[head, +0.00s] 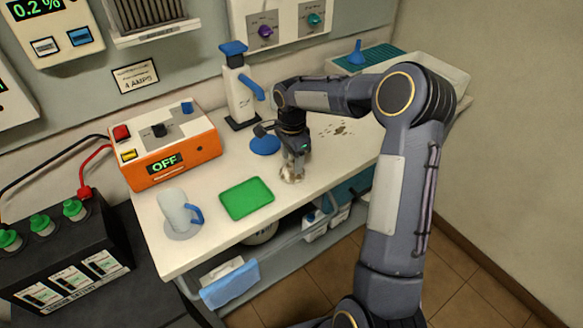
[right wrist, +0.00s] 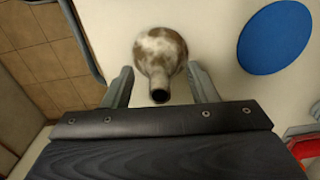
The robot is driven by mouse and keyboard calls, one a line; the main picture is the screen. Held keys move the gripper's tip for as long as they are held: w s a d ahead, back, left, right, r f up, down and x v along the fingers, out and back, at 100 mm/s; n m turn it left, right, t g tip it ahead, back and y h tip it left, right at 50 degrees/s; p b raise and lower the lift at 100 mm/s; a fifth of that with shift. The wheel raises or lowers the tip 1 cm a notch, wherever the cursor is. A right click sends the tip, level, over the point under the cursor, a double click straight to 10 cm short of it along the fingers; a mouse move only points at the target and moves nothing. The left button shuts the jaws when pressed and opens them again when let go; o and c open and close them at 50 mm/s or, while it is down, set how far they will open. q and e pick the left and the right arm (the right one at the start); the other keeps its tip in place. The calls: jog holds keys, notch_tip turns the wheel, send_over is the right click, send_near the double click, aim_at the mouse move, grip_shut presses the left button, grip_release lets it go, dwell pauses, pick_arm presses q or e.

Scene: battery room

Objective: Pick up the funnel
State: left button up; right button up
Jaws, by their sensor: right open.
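A mottled white and brown funnel-shaped piece (head: 291,173) stands on the bench, wide part down, its narrow spout upward. In the right wrist view the round body (right wrist: 160,48) and the spout with its dark opening show clearly. My right gripper (head: 297,156) is just above it, pointing down. In the right wrist view its open fingers (right wrist: 161,86) are on either side of the spout, with gaps visible on both sides. A second, blue funnel (head: 357,54) stands spout up at the back right, by a green mat. My left gripper is not in view.
A blue disc (head: 265,145) lies close behind the mottled piece. A green tray (head: 246,198), a grey jug (head: 176,213) and an orange box reading OFF (head: 172,153) stand to the left. A white dispenser (head: 239,95) is behind. Brown specks mark the bench (head: 365,140).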

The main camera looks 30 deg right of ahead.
jog(key=shift+f, duration=0.1)
jog(key=shift+c, duration=0.3)
grip_shut()
jog(key=shift+s, duration=0.1)
